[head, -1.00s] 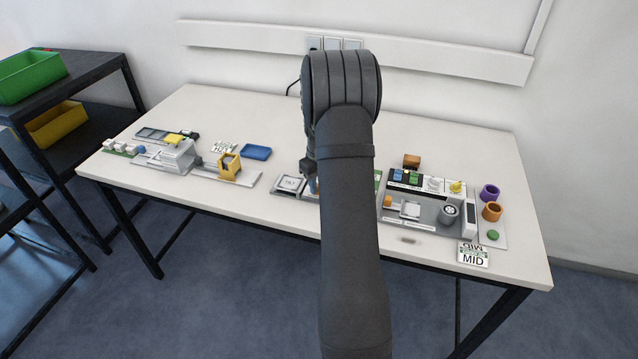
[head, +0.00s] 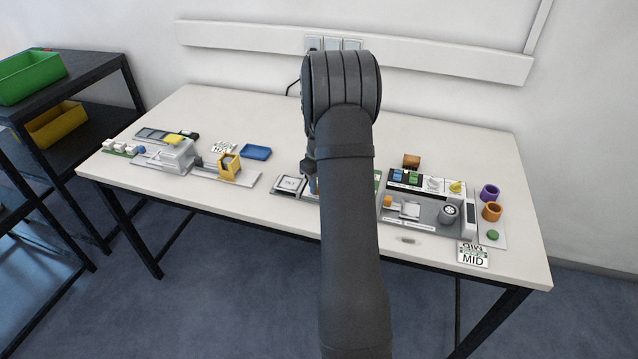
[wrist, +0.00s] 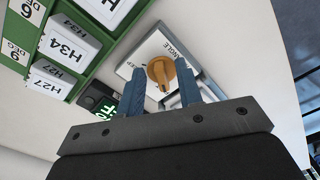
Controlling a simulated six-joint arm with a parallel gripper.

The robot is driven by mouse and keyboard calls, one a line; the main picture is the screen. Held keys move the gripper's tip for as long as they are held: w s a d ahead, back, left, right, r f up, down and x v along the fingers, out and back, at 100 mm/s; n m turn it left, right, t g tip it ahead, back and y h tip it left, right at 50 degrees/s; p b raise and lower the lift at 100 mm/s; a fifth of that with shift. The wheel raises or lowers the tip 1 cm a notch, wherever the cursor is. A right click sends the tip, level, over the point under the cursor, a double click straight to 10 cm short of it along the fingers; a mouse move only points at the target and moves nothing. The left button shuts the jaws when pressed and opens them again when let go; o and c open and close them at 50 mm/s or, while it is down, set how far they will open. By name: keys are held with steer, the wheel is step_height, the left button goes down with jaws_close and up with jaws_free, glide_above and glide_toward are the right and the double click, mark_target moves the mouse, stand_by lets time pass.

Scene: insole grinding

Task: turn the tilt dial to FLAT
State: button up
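The tilt dial (wrist: 160,72) is a round orange knob with a raised bar, on a white plate (wrist: 140,62). The plate reads "ANGLE", with part of another word ending in "EP" beside it. My gripper (wrist: 161,70) has two blue fingers, set apart with one on each side of the knob. I cannot tell whether they touch it. The plate's lower part and any FLAT mark are hidden behind the gripper. In the head view my arm hides the dial, and only a bit of blue finger shows beside the arm.
A green rack (wrist: 67,45) with tiles marked H34 and H27 stands left of the dial in the wrist view. In the head view, a grey station (head: 440,228) stands to the right of my arm.

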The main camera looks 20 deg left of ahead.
step_height(320, 180, up, 17)
steer(key=shift+r, duration=0.2)
stand_by(0.5)
step_height(320, 180, down, 18)
steer(key=shift+r, duration=0.25)
stand_by(0.5)
steer(key=shift+r, duration=0.1)
